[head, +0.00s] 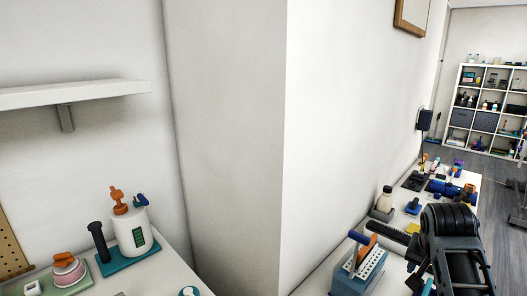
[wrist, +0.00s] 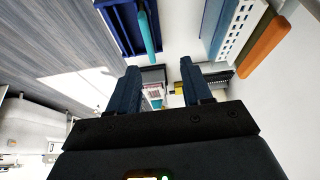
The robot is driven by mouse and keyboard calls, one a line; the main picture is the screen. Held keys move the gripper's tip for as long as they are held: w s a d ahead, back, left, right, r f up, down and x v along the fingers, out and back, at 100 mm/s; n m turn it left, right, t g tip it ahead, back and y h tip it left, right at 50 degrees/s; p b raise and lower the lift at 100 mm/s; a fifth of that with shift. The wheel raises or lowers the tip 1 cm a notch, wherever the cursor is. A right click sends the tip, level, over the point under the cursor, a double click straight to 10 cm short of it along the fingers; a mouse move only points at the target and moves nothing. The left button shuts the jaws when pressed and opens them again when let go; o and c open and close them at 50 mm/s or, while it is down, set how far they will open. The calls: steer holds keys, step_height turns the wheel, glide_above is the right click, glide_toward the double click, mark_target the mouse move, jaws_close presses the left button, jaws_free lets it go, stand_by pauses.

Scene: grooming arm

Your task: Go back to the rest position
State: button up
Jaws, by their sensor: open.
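My gripper (wrist: 159,68) shows in the wrist view with its two dark blue fingers spread wide apart. Nothing is between the fingers, and the gap shows only distant things behind it. In the head view, my dark arm (head: 455,235) is at the lower right, beside a bench along the wall. The gripper's fingers cannot be clearly made out in the head view.
A blue and white rack (head: 358,270) stands on the bench close to my arm, with a cream bottle (head: 385,199) behind it. A white pump bottle (head: 132,230) stands at the left. A wall corner (head: 283,150) divides the two areas. Shelving (head: 485,108) is far off.

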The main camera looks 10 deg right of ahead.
steer(key=s+a+f+n+t, duration=0.1)
steer(key=s+a+f, duration=0.1)
steer(key=s+f, duration=0.1)
steer(key=s+a+f+n+t, duration=0.1)
steer(key=s+a+f, duration=0.1)
steer(key=s+f, duration=0.1)
steer(key=s+a+f+n, duration=0.1)
steer(key=s+a+f, duration=0.1)
steer(key=s+f, duration=0.1)
steer(key=shift+a+f+t, duration=0.35)
steer(key=shift+f+t, duration=0.05)
steer(key=shift+f, duration=0.4)
steer(key=s+a+f+n+t+y, duration=0.1)
steer(key=s+a+n+t, duration=0.1)
steer(key=s+a, duration=0.3)
steer(key=s+a+f+n+t, duration=0.1)
steer(key=s+a, duration=0.1)
steer(key=s, duration=0.6)
steer(key=s+a+r+n+t+y, duration=0.1)
steer(key=s+a+r, duration=0.3)
steer(key=s+r, duration=0.5)
steer(key=s+a+r+n+t+y, duration=0.1)
steer(key=s+a+r+n+t, duration=0.1)
steer(key=s+r, duration=0.7)
steer(key=s+a+t, duration=0.1)
steer(key=s+t, duration=0.1)
steer(key=shift+s+a+n+t+y, duration=0.3)
steer(key=shift+s+a+n, duration=0.05)
steer(key=shift+s+n, duration=0.05)
